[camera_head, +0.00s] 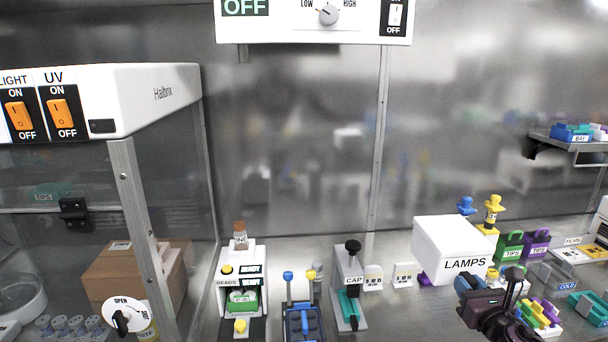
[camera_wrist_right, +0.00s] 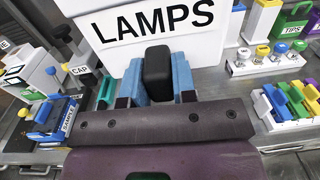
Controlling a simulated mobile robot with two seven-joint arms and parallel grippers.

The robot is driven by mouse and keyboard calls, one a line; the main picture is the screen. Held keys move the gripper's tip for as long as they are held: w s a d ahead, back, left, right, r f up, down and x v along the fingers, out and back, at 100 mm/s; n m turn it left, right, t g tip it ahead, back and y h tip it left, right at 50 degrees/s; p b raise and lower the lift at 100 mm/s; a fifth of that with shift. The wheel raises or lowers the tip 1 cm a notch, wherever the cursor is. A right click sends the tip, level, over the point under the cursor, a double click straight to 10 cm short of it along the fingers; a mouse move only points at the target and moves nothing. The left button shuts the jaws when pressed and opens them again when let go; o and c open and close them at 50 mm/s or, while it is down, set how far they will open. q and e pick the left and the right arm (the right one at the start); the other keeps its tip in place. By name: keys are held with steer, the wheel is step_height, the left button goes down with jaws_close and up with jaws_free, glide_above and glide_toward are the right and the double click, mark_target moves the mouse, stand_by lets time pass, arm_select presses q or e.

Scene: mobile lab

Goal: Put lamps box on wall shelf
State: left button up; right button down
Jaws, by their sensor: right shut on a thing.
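The lamps box (camera_head: 452,245) is white with a black LAMPS label on its front. It is at right of centre in the head view and fills the top of the right wrist view (camera_wrist_right: 110,62). My right gripper (camera_head: 480,287) is in front of it, its blue fingers shut on the box's black front handle (camera_wrist_right: 158,72). The box appears raised over the counter and hides things behind it. The wall shelf (camera_head: 592,146) is at the right edge, higher than the box and apart from it, and partly cut off. My left gripper is not in view.
A blue BAY bin (camera_head: 572,133) occupies the wall shelf's visible left part. Green and purple TIPS boxes (camera_head: 510,246), a COLD box (camera_head: 558,275) and yellow and blue stoppers stand around the lamps box. A CAP press (camera_head: 349,285) and a beads device (camera_head: 241,290) stand left.

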steer(key=s+a, duration=1.2)
steer(key=a, duration=0.4)
steer(key=shift+s+a+f+h, duration=0.15)
steer(key=shift+s+f+h, duration=0.1)
steer(key=shift+h, duration=0.05)
